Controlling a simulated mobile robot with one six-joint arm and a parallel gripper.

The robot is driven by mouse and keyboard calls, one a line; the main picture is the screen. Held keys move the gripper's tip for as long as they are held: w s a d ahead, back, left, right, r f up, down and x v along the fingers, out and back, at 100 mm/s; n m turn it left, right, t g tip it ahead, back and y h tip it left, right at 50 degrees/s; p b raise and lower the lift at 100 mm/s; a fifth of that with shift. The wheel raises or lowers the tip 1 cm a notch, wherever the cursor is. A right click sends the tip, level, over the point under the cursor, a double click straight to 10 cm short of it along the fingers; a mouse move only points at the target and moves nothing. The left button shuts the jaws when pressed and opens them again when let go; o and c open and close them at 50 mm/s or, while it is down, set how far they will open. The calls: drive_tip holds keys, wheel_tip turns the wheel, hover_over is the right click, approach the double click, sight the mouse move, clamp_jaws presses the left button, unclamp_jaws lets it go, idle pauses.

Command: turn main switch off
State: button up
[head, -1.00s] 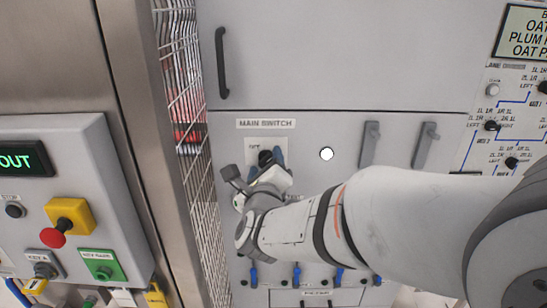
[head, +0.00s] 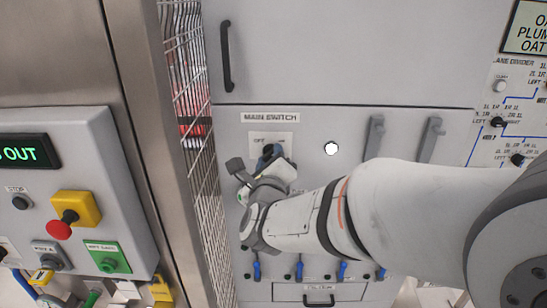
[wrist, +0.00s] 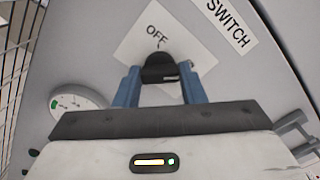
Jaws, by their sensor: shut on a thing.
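The main switch is a black rotary knob (wrist: 160,68) on a pale plate marked OFF (wrist: 178,42), under the MAIN SWITCH label (head: 269,118) on the grey cabinet. My gripper (wrist: 160,88) is at the knob, with a blue finger on each side of it, shut on it. In the head view my gripper (head: 270,158) and wrist cover most of the knob and the lower part of the plate. The OFF marking lies just above the knob in the wrist view. The knob's exact pointer direction is hard to make out.
A white round lamp (head: 331,148) and grey handles (head: 374,137) are right of the switch. A wire mesh guard (head: 190,100) stands close on the left. A control box with a red stop button (head: 60,228) is further left. Blue-handled valves (head: 299,268) sit below.

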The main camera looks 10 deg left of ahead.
drive_tip(key=shift+f+b, duration=0.1)
drive_tip(key=shift+b, duration=0.2)
drive_tip(key=n+b, duration=0.5)
drive_tip(key=n, duration=0.8)
drive_tip(key=shift+n, duration=2.4)
drive_tip(key=o, duration=1)
